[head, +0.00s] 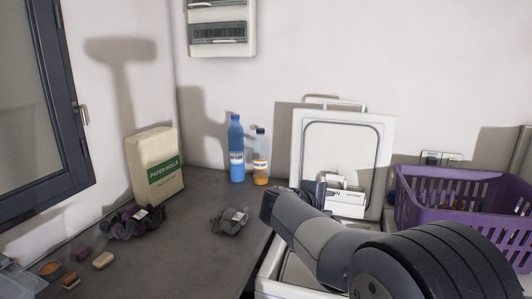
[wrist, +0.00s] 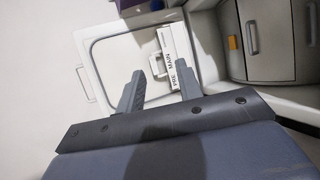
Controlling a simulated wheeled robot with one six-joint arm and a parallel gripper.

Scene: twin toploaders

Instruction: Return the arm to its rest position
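My arm reaches in from the lower right in the head view, over an open white toploader (head: 268,287) with its lid (head: 386,130) raised against the wall. My gripper is mostly hidden behind my own wrist there. In the wrist view my gripper (wrist: 161,80) has its two grey fingers well apart, with nothing held between them. Beyond the fingertips is a white labelled part (wrist: 167,45) in front of the raised lid (wrist: 112,48); the label reads partly "MAIN".
A purple basket (head: 455,200) stands at the right. A window is at far left.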

